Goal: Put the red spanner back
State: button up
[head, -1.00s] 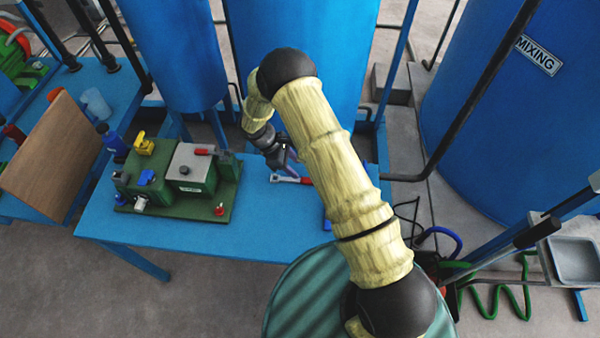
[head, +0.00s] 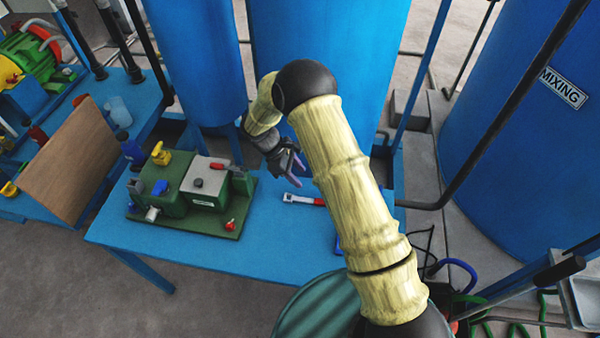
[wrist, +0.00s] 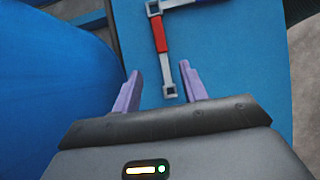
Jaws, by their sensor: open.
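The red spanner (head: 319,202) lies on the blue table (head: 270,235), its grey end pointing left in the head view. In the wrist view the red spanner (wrist: 160,35) runs lengthwise, with its near ring end between and slightly below the line of the fingertips. My gripper (head: 293,163) is open and empty, apart from the spanner and above the table behind it. In the wrist view my gripper (wrist: 160,76) shows two spread purple fingers. A blue-handled tool (wrist: 182,3) lies at the top edge of the wrist view, by the spanner's far end.
A green machine (head: 190,192) with a yellow valve and red knobs stands on the table's left. Blue tanks (head: 325,70) rise behind the table. A brown board (head: 68,165) leans at the far left. The table front between machine and spanner is clear.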

jog(key=shift+r, duration=0.1)
jog(key=s+d+r+m+t+y, duration=0.2)
jog(key=s+d+r+m+y, duration=0.1)
jog(key=s+d+r+m, duration=0.4)
jog(key=s+d+r+m+t+y, duration=0.1)
jog(key=s+d+r+m+y, duration=0.2)
jog(key=s+d+r+m, duration=0.5)
jog(key=s+r, duration=0.3)
jog(key=r, duration=0.1)
jog(key=shift+r+m+t, duration=0.25)
jog(key=shift+m+t, duration=0.15)
jog(key=shift+s+d, duration=0.1)
jog(key=shift+r+p, duration=0.35)
